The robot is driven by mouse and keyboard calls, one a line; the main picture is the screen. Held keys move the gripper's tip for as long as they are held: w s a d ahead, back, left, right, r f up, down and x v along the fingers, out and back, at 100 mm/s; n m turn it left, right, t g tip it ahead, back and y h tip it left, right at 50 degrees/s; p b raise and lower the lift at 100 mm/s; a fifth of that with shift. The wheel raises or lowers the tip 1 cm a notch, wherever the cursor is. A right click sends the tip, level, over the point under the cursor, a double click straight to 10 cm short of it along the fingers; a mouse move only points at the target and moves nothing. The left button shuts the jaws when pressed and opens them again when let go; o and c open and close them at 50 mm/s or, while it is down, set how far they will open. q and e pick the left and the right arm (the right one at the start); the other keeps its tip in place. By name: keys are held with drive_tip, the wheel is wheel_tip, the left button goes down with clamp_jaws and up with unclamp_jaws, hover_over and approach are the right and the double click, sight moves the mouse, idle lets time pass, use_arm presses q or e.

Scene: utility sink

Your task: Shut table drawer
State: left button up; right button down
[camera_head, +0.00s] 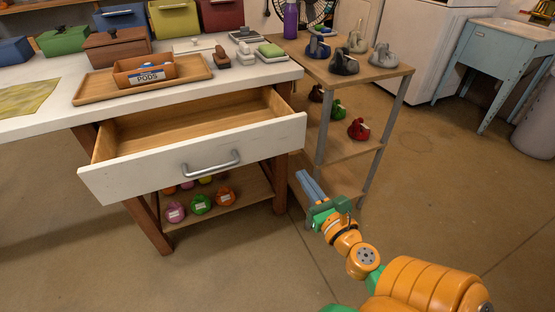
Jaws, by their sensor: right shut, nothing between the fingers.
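The table drawer (200,157) is pulled well out from under the white table top (50,117). Its front is white with a grey bar handle (211,164), and its wooden inside looks empty. My right gripper (305,177) is shut and empty, to the right of the drawer front and apart from it, in front of the shelf rack. My left gripper is not in view.
A wooden tray (88,93) with a box labelled PODS (146,72) sits on the table above the drawer. A shelf rack (397,72) with several dark, red and green items stands close on the right. Open floor (440,200) lies at the right.

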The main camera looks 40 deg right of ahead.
drive_tip(key=p, duration=0.1)
approach(279, 140)
drive_tip(key=x, duration=0.6)
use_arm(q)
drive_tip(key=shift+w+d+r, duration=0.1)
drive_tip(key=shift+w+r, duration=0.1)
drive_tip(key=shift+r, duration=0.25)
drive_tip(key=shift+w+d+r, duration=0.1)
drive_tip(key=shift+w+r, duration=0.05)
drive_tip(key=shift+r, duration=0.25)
use_arm(e)
drive_tip(key=shift+w, duration=0.4)
drive_tip(key=shift+w+d, duration=0.1)
